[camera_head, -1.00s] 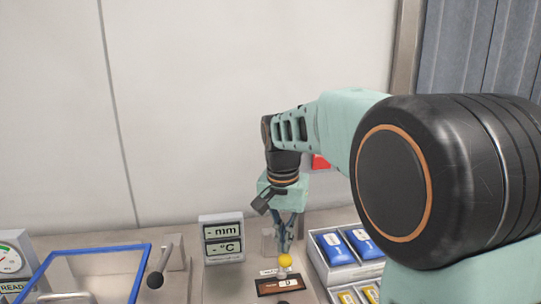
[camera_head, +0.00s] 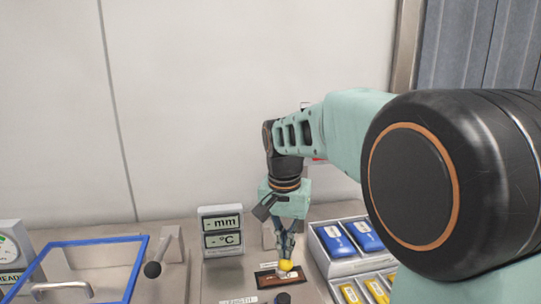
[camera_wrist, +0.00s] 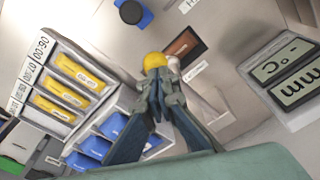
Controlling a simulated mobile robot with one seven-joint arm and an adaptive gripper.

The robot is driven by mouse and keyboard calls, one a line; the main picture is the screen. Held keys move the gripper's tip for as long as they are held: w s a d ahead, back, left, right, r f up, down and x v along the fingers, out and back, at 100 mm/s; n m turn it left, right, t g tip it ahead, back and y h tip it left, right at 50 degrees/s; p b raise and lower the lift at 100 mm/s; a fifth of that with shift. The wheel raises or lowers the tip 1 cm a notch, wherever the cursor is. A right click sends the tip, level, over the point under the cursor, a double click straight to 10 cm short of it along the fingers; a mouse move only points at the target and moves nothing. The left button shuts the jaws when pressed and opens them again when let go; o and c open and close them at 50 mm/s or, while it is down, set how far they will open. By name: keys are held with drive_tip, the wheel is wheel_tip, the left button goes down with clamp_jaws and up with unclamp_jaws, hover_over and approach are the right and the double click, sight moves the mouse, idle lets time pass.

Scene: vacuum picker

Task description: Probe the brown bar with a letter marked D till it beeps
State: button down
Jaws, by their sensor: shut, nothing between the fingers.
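A brown bar (camera_head: 268,280) lies on the worktop; in the wrist view its brown face (camera_wrist: 186,46) shows beyond my fingertips. A yellow ball-shaped knob (camera_head: 287,266) stands at the bar, hiding part of it and its letter, so I cannot read a D now. My gripper (camera_head: 287,256) points down with its fingertips at the top of the yellow knob. In the wrist view my shut fingers (camera_wrist: 157,80) overlap the knob (camera_wrist: 154,61); I cannot tell whether they touch it. A two-line display (camera_head: 222,232) shows dashes beside mm and °C.
Right of the bar is a white rack (camera_head: 318,248) with blue packs (camera_head: 335,239) and yellow packs (camera_head: 350,294). A dark round knob (camera_head: 282,298) is in front.

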sight(286, 263)
drive_tip(key=shift+s+f, duration=0.1)
drive_tip(key=shift+f, duration=0.2)
drive_tip(key=shift+s+d+f+b, duration=0.1)
drive_tip(key=shift+s+f+b, duration=0.2)
drive_tip(key=shift+f+b, duration=0.15)
drive_tip(key=shift+s+f+b, duration=0.3)
drive_tip(key=shift+f, duration=0.4)
drive_tip(key=shift+s+f, duration=0.1)
drive_tip(key=shift+s, duration=0.05)
drive_tip(key=r+p, duration=0.1)
drive_tip(key=w+p, duration=0.1)
drive_tip(key=r+p, duration=0.1)
drive_tip(key=shift+w+a+r, duration=0.2)
drive_tip(key=shift+a+r, duration=0.1)
drive_tip(key=shift+w+r, duration=0.15)
drive_tip(key=shift+r, duration=0.05)
drive_tip(key=shift+w+a, duration=0.1)
drive_tip(key=shift+w, duration=0.1)
